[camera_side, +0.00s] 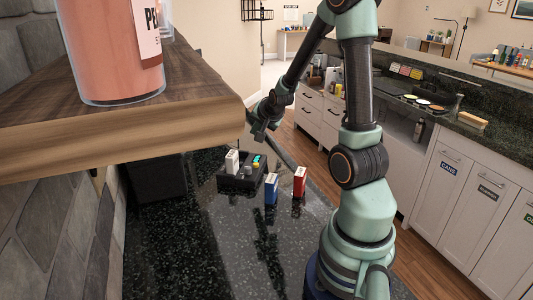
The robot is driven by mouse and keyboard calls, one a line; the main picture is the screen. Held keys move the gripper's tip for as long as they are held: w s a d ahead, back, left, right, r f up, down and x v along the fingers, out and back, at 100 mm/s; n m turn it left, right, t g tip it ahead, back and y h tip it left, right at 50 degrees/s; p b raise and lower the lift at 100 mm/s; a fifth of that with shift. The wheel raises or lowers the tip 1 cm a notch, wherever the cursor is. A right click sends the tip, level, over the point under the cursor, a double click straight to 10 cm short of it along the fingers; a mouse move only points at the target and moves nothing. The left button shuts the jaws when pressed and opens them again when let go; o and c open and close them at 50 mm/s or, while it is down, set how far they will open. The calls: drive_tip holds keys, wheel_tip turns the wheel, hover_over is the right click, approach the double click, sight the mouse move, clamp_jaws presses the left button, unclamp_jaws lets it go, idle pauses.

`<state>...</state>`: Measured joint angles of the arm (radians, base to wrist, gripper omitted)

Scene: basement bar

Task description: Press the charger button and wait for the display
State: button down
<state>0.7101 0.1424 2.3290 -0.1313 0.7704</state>
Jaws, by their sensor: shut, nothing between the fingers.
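The charger (233,184) is a small dark box on the black speckled counter, left of the picture's middle. A white block (232,162) stands upright in its left part. Small round grey parts (247,171) and a teal-green strip (257,161) show on its top right; which one is the button or the display is too small to tell. A blue block (271,188) and a red block (300,182) stand upright on the counter just right of the charger. My gripper (258,137) is shut and empty, above and behind the charger, apart from it.
A wooden shelf (130,135) with a large pink container (112,50) juts in at upper left, near the camera. A dark box (158,180) stands left of the charger. The counter (200,255) in front is clear. White labelled cabinets (450,170) stand across the aisle.

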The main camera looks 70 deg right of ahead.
hover_over(257, 168)
drive_tip(key=shift+a+f, duration=0.15)
drive_tip(key=shift+f, duration=4.25)
drive_tip(key=shift+f, duration=0.1)
drive_tip(key=shift+f, duration=0.3)
drive_tip(key=shift+f, duration=0.4)
drive_tip(key=shift+r, duration=0.8)
drive_tip(key=shift+r, duration=2.5)
drive_tip(key=shift+a, duration=0.1)
